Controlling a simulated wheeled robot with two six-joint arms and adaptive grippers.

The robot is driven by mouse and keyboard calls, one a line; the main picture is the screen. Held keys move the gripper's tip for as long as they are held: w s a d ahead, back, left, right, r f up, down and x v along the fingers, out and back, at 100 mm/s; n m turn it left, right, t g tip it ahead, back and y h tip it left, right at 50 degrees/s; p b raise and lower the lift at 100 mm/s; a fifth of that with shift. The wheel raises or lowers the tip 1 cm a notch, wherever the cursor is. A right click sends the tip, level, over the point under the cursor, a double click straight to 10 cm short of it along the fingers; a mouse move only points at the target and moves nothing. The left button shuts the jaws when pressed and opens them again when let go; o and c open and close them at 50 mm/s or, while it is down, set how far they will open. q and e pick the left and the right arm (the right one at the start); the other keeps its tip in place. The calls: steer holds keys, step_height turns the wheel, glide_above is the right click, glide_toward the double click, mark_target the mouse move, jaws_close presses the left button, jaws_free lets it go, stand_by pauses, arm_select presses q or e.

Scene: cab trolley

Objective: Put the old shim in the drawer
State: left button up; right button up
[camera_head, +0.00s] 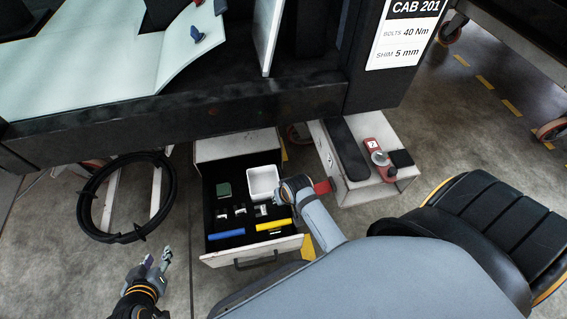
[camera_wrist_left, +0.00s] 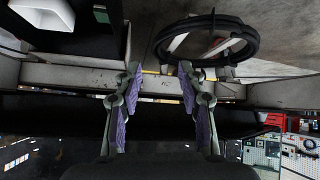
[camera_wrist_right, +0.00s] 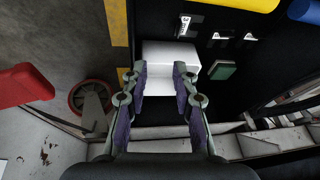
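I cannot tell which piece is the old shim. The open drawer (camera_head: 277,243) holds several small metal pieces, one of them (camera_head: 240,211) near its middle. A white tray (camera_head: 263,182) stands at its back right. My right gripper (camera_head: 284,187) is at the tray's right side. In the right wrist view the right fingers (camera_wrist_right: 160,76) are parted with the white tray (camera_wrist_right: 170,58) just beyond them; no held shim shows. My left gripper (camera_head: 158,262) is left of the drawer. Its fingers (camera_wrist_left: 160,72) are apart and empty in the left wrist view.
The drawer also holds a green block (camera_head: 224,190), a blue cylinder (camera_head: 226,234) and a yellow cylinder (camera_head: 273,225). A black ring (camera_head: 84,209) stands at left. A white cabinet (camera_head: 357,192) at right carries a red device (camera_head: 378,153). The trolley's dark beam (camera_head: 180,118) spans above.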

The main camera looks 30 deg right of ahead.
steer(key=s+r+n+t+y, duration=0.1)
steer(key=s+r+t, duration=0.3)
steer(key=r, duration=0.7)
steer(key=shift+s+d+n+t, duration=0.25)
steer(key=shift+d+n+t, duration=0.2)
steer(key=shift+n, duration=0.25)
arm_select(q)
steer(key=shift+a+r+p, duration=0.1)
steer(key=shift+p, duration=0.5)
arm_select(e)
steer(key=shift+r, duration=0.1)
